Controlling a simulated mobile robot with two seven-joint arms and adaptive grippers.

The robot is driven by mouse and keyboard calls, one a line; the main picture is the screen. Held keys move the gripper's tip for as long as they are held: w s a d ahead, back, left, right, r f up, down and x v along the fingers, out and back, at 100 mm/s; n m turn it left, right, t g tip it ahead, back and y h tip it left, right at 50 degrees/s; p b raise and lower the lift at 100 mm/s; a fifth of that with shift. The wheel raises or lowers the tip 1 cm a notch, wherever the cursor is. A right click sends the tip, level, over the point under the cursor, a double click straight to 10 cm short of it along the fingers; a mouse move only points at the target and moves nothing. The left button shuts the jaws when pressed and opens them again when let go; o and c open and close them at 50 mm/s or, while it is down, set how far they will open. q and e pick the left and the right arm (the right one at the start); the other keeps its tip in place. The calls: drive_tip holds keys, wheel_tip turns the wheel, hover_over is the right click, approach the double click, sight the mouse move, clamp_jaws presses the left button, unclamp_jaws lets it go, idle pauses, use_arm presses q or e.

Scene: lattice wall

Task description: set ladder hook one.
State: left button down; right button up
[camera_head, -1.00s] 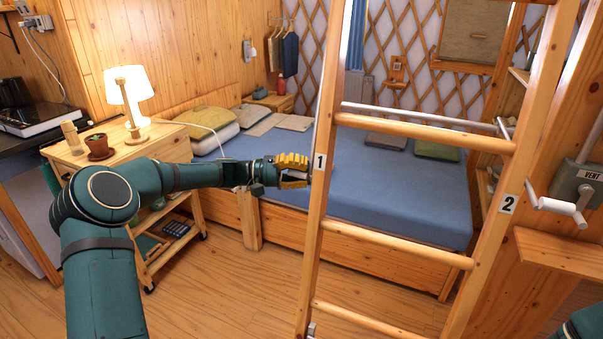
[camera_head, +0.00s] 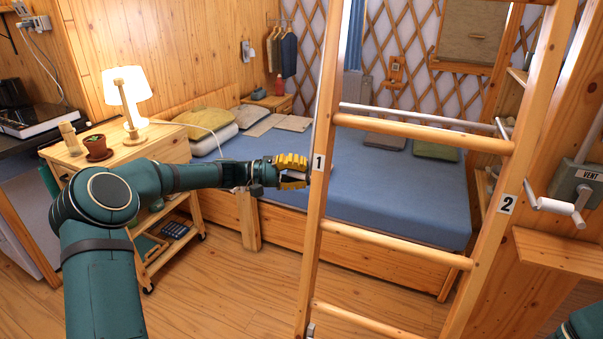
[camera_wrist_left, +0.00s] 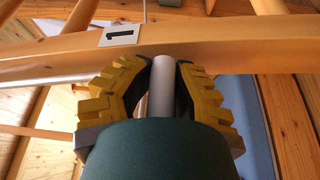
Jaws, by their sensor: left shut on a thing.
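The wooden ladder stands in front of the bed in the head view. Its left rail (camera_head: 313,215) carries label 1 (camera_head: 319,162) and its right rail (camera_head: 503,225) carries label 2 (camera_head: 507,204). My left gripper (camera_head: 305,172), with yellow fingers, is at the left rail beside label 1. The left wrist view shows its fingers (camera_wrist_left: 163,75) shut around a smooth grey rod (camera_wrist_left: 161,92), which points towards the rail just below label 1. The rod looks like part of ladder hook one; its far end and any hook shape are hidden. My right gripper is out of view.
A grey horizontal bar (camera_head: 400,112) runs behind the ladder's upper part. The blue bed (camera_head: 390,190) lies behind it. A VENT box (camera_head: 583,188) with a crank is at the right. A bedside cart (camera_head: 130,152) with a lamp (camera_head: 128,95) stands left, near my left arm.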

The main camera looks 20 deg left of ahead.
use_arm(q)
drive_tip(key=shift+w+d+r, duration=0.1)
drive_tip(key=shift+d+r, duration=0.15)
drive_tip(key=shift+r, duration=0.2)
drive_tip(key=c, duration=0.9)
unclamp_jaws()
drive_tip(key=shift+f, duration=0.1)
drive_tip(key=shift+o, duration=0.2)
drive_tip(key=shift+f, duration=0.15)
drive_tip(key=shift+a, duration=0.1)
drive_tip(key=shift+a, duration=0.25)
drive_tip(key=v, duration=1.1)
drive_tip(key=shift+a, duration=0.25)
